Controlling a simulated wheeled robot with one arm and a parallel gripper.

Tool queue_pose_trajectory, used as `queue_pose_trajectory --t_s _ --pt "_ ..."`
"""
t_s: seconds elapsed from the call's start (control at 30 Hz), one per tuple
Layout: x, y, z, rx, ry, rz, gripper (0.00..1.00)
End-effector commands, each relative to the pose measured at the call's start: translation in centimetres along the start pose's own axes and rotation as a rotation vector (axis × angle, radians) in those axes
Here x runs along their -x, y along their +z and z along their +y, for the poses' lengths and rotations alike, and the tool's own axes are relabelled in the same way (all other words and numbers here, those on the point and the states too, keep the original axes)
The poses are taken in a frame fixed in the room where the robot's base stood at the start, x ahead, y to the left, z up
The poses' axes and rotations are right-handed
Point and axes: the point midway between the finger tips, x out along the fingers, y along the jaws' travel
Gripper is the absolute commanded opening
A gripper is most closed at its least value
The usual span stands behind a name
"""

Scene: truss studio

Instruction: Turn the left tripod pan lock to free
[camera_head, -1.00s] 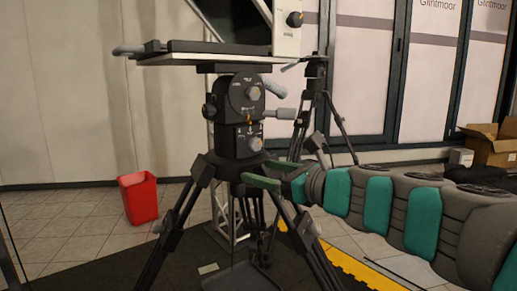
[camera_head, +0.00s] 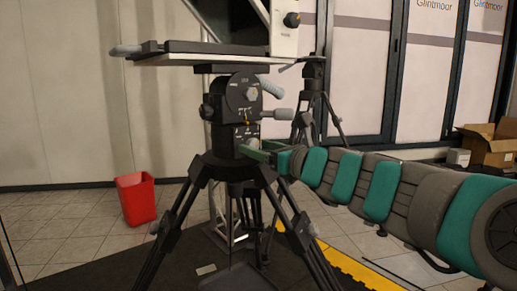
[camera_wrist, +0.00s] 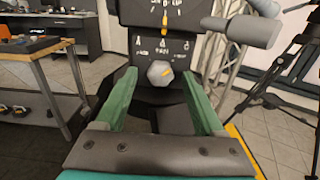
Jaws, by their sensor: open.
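The left tripod (camera_head: 224,165) stands upright with a black head. In the head view my gripper (camera_head: 257,150) is at the lower block and partly hides the knob. An upper grey knob (camera_head: 252,93) sits on the tilt block above.
Grey handles (camera_head: 277,114) stick out right of the tripod head, close above my arm. A second tripod (camera_head: 315,100) stands behind at right. A red bin (camera_head: 136,199) stands on the floor at left. A wooden table (camera_wrist: 45,70) is at left in the wrist view.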

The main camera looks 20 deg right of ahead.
Motion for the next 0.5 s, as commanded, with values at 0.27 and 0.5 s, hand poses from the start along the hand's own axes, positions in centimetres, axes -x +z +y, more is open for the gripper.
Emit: queue_pose_trajectory --t_s 0.27,0.5 --pt "-0.64 0.04 -0.02 0.001 -0.001 -0.001 0.7" --pt "-0.62 0.02 -0.02 0.001 -0.001 0.0 0.6"
